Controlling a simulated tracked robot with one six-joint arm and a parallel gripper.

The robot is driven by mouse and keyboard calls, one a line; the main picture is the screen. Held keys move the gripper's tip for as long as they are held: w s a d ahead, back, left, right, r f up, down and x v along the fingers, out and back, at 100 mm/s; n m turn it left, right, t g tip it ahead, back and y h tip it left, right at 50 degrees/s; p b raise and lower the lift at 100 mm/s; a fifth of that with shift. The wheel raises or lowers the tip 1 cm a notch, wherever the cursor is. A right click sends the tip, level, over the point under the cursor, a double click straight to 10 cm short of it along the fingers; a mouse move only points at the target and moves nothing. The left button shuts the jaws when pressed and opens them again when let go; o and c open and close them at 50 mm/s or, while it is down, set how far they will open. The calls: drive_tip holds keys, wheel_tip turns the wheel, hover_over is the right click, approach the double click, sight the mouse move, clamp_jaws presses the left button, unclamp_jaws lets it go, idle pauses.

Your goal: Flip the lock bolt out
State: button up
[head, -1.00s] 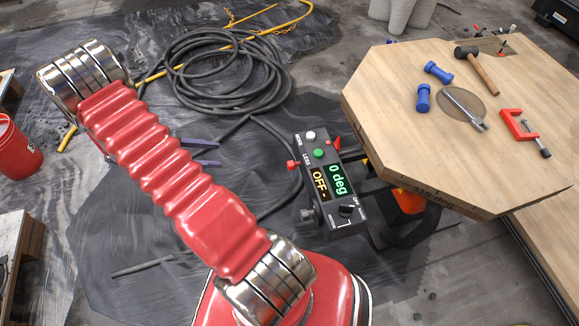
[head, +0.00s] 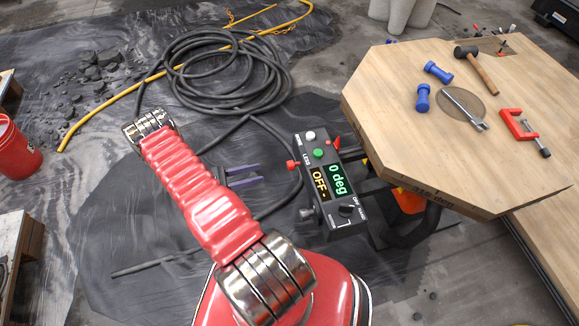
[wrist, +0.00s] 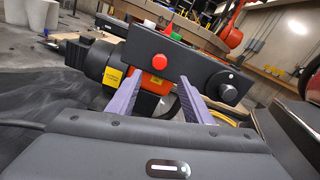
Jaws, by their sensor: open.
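A dark control box (head: 327,195) shows "OFF" and "0 deg" on its displays. A red knob (head: 293,165) and a grey metal knob (head: 307,213) stick out of its left side. In the wrist view the box's side (wrist: 185,70) faces me, with the red knob (wrist: 160,61) and a round grey end (wrist: 228,91). I cannot tell for sure which part is the lock bolt. My gripper (head: 260,174) is open and empty, left of the box and apart from it. In the wrist view its purple fingers (wrist: 160,77) frame the red knob's side of the box.
An octagonal wooden table (head: 400,130) with tools stands right of the box. A coiled black hose (head: 225,70) lies behind my arm. A red bucket (head: 14,150) stands at the far left.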

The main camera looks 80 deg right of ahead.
sight(288, 166)
idle(0.3)
drive_tip(key=x, duration=1.3)
drive_tip(key=shift+s+d, duration=0.15)
drive_tip(key=shift+s, duration=0.2)
clamp_jaws()
idle(0.3)
